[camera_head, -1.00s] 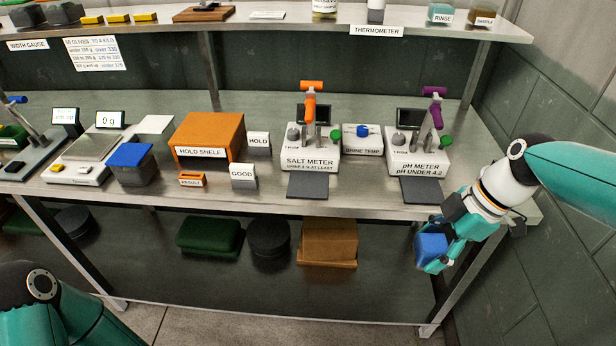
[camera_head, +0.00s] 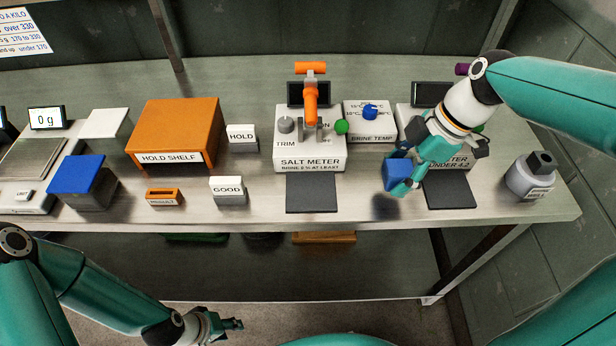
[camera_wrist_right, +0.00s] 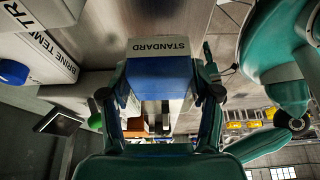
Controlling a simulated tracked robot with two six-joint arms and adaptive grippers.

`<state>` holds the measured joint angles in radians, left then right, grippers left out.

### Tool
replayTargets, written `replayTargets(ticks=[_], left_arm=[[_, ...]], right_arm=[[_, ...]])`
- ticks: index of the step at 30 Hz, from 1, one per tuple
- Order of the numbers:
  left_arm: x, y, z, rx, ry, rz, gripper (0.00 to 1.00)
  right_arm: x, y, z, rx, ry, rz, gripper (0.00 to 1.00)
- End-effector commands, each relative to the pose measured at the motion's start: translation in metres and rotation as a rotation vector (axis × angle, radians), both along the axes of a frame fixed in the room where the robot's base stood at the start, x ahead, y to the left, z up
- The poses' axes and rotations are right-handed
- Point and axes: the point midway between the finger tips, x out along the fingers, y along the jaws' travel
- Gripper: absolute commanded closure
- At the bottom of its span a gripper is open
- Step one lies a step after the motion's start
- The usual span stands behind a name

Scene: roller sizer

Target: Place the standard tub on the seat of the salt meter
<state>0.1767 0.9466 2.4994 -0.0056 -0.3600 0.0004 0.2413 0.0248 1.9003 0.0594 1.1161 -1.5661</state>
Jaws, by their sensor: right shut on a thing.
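The standard tub (camera_head: 397,175) is a small blue-topped tub. In the right wrist view the tub (camera_wrist_right: 160,75) shows the word STANDARD on a pale face. A dark flat plate (camera_head: 312,194) lies in front of the salt meter, bare. My left gripper (camera_head: 232,325) is low at the bottom left, apart from the bench; its jaw state is unclear.
The brine temp box (camera_head: 370,130) stands right of the salt meter. A grey bottle (camera_head: 530,180) stands at the right. The orange hold shelf (camera_head: 178,125), GOOD block (camera_head: 228,190) and blue-lidded container (camera_head: 82,180) are on the left.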

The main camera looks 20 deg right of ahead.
Motion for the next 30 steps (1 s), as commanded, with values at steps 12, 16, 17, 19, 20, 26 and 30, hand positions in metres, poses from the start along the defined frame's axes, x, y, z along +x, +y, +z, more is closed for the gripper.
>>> replayTargets(ticks=[12,16,17,19,20,26,30], left_arm=[[0.0,0.0,0.024,0.0,0.0,0.0,0.6],[0.0,0.0,0.03,0.0,-0.001,0.0,0.6],[0.0,0.0,0.03,0.0,-0.001,0.0,0.6],[0.0,0.0,0.032,0.0,-0.001,0.0,0.6],[0.0,0.0,0.032,0.0,-0.001,0.0,0.6],[0.0,0.0,0.033,0.0,-0.001,0.0,0.6],[0.0,0.0,0.035,0.0,-0.001,0.0,0.6]], right_arm=[[0.032,0.111,0.003,0.0,0.001,0.018,0.83],[0.04,0.138,0.002,0.0,0.003,0.015,0.83],[0.042,0.142,0.002,0.0,0.001,0.015,0.83],[0.045,0.15,0.001,0.001,0.002,0.013,0.83],[0.045,0.152,0.001,0.001,0.002,0.013,0.83],[0.046,0.156,-0.012,0.001,0.006,0.01,0.83],[0.046,0.156,-0.03,0.001,0.006,0.01,0.83]])
